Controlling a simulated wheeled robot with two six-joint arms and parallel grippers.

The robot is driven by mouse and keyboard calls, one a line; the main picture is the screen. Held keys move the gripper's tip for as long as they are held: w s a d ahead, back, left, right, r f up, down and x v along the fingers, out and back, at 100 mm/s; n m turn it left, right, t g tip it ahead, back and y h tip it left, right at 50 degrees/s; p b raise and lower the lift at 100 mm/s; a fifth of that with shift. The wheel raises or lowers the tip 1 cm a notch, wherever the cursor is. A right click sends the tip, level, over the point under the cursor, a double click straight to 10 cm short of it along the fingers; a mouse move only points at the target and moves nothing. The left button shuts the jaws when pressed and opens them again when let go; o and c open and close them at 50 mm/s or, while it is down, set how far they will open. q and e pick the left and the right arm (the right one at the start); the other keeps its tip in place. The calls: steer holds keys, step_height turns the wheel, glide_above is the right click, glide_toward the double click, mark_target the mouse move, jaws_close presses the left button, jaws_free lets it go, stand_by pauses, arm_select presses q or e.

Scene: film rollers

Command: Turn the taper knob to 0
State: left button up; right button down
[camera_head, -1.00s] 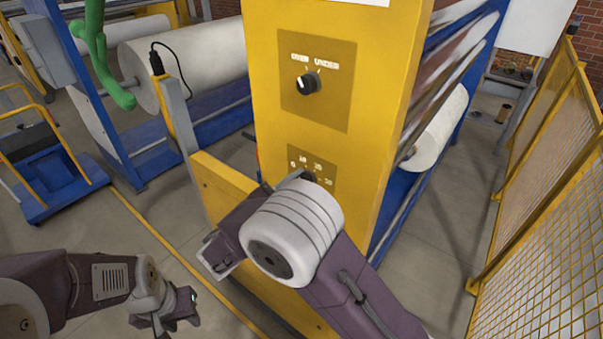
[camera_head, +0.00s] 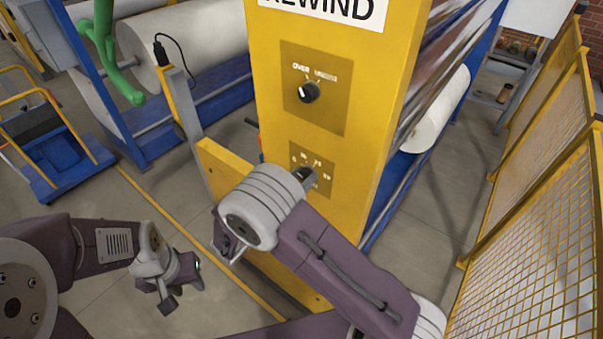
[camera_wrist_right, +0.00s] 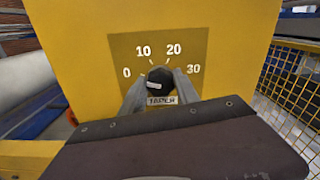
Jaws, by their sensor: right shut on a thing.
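The black taper knob (camera_wrist_right: 160,80) sits on a brownish dial plate (camera_wrist_right: 195,45) marked 0, 10, 20 and 30, with a TAPER label below it. A white mark shows on the lower left part of the knob's face. My right gripper (camera_wrist_right: 160,88) is shut on the knob, one grey finger on each side. In the head view my right gripper (camera_head: 303,175) reaches the lower dial plate (camera_head: 325,165), and the knob is mostly hidden there. My left gripper (camera_head: 178,285) hangs low at the left, away from the panel; its jaw opening is unclear.
An OVER/UNDER knob (camera_head: 308,92) is above on the yellow panel (camera_head: 370,100), under a REWIND sign (camera_head: 325,8). A yellow mesh fence (camera_head: 530,230) stands at right. A blue cart (camera_head: 50,150) and white film rolls (camera_head: 200,45) are at left.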

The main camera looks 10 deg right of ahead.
stand_by(0.4)
steer(key=c, duration=0.9)
jaws_free()
